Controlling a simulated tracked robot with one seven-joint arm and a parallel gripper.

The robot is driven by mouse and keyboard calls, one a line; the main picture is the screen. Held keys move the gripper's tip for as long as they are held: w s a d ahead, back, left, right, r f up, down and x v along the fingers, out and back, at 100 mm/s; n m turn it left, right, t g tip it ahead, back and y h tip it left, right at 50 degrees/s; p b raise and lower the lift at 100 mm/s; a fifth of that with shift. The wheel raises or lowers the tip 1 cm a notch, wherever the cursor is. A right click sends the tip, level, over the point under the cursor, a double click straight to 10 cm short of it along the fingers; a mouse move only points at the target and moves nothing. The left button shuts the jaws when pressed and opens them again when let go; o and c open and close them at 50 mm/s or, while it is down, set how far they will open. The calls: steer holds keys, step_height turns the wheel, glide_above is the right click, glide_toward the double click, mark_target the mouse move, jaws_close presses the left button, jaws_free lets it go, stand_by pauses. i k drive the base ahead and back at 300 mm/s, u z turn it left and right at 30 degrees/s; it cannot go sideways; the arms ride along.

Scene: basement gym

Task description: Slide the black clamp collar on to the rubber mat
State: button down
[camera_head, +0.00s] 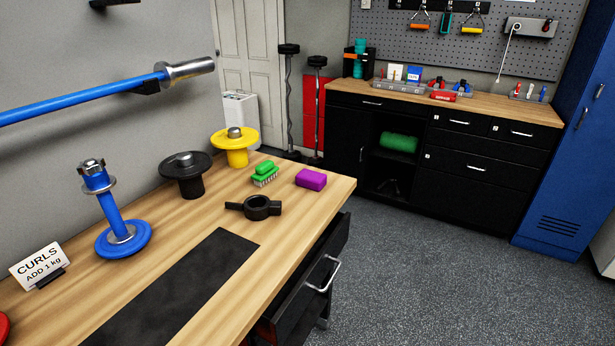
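The black clamp collar (262,208) lies flat on the wooden workbench. It is a ring with a short lever sticking out to the left. The rubber mat (172,294) is a long dark strip on the same bench, nearer to me and to the left of the collar. A strip of bare wood lies between the collar and the mat's far end, so they are apart. My gripper is not in view.
A blue post with a disc base (124,240), a black spool (188,181) and a yellow spool (236,152) stand along the wall. A green brush (265,174) and a purple block (311,180) lie behind the collar. A CURLS card (38,265) stands at left. An open drawer (312,284) juts out below.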

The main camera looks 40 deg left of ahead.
mark_target(268, 208)
steer(key=z, duration=0.05)
steer(key=i, duration=2.3)
steer(key=u, duration=1.9)
steer(key=i, duration=0.2)
steer(key=u, duration=2.55)
steer(key=i, duration=0.55)
steer(key=u, duration=0.3)
